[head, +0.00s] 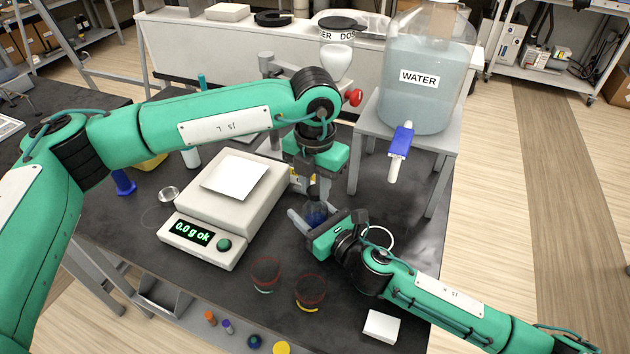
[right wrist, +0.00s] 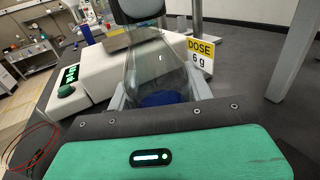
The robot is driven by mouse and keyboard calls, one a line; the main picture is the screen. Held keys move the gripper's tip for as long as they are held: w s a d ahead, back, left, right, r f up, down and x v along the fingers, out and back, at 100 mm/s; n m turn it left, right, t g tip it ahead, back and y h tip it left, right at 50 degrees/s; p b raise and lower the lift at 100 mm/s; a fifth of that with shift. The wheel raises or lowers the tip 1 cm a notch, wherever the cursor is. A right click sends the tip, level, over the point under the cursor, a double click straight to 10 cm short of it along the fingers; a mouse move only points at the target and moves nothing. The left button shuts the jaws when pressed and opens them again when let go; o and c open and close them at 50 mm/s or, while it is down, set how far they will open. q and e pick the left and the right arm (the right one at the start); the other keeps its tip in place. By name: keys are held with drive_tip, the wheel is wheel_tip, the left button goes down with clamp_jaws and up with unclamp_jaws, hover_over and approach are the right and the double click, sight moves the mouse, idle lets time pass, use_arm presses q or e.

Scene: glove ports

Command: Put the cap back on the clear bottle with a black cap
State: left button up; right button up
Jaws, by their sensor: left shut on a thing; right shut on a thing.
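The clear bottle (head: 315,212) stands upright at the right side of the scale, with blue at its bottom. It fills the middle of the right wrist view (right wrist: 158,75). My right gripper (head: 318,220) is shut around its body from the front right. My left gripper (head: 313,180) points down directly above the bottle and is shut on the black cap (right wrist: 140,10), at the bottle's mouth in the right wrist view. The left gripper covers much of the neck in the head view, and I cannot tell whether the cap is seated.
A scale (head: 203,240) reading 0.0 g stands left of the bottle. A yellow DOSE 6 g sign (right wrist: 201,55) stands behind it. A water tank (head: 425,90) is on a stand at back right. Two red-rimmed dishes (head: 310,290) and a white block (head: 381,326) lie in front.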

use_arm(q)
drive_tip(key=shift+f, duration=0.2)
drive_tip(key=m, duration=0.5)
drive_tip(key=shift+m, duration=0.4)
drive_tip(key=m, duration=0.6)
drive_tip(key=shift+w, duration=0.1)
drive_tip(key=m, duration=2.4)
drive_tip(key=shift+m, duration=0.4)
drive_tip(key=m, duration=0.5)
drive_tip(key=shift+m, duration=0.3)
